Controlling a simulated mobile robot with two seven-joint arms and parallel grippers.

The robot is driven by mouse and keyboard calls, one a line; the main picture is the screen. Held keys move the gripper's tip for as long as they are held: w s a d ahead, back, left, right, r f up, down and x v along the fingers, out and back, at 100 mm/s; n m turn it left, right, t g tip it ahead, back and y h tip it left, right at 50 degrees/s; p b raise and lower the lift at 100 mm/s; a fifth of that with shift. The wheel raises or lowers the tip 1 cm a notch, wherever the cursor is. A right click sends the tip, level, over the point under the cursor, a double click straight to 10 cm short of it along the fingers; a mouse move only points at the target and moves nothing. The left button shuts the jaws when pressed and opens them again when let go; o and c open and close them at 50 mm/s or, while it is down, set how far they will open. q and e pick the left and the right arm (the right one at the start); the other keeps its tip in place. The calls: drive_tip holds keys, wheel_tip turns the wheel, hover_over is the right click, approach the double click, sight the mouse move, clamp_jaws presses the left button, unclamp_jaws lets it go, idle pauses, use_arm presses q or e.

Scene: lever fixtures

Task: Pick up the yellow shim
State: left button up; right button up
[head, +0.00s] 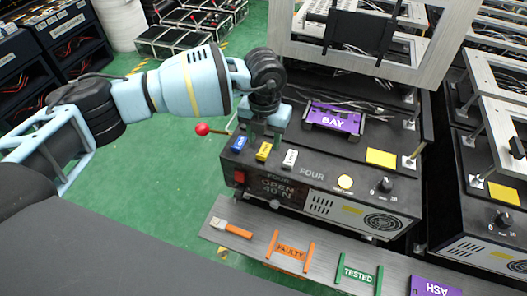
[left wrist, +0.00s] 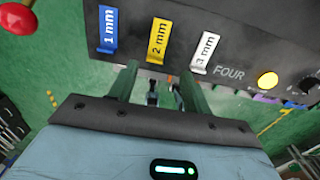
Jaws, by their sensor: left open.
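My right gripper is out of view.
A red-ball lever (head: 202,129) sticks out left of the box. A purple BAY plate (head: 334,117) lies right of my gripper. A front shelf (head: 320,262) holds a brush and orange, green and purple tags. A metal frame (head: 360,57) stands behind.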

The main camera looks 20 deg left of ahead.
sight(261, 155)
use_arm(q)
drive_tip(key=f, duration=0.3)
drive_tip(key=a+f, duration=0.1)
drive_tip(key=shift+s+f, duration=0.15)
drive_tip(key=shift+s, duration=0.1)
drive_tip(key=shift+d+f, duration=0.1)
drive_tip(key=shift+f, duration=0.35)
drive_tip(key=c, duration=1.1)
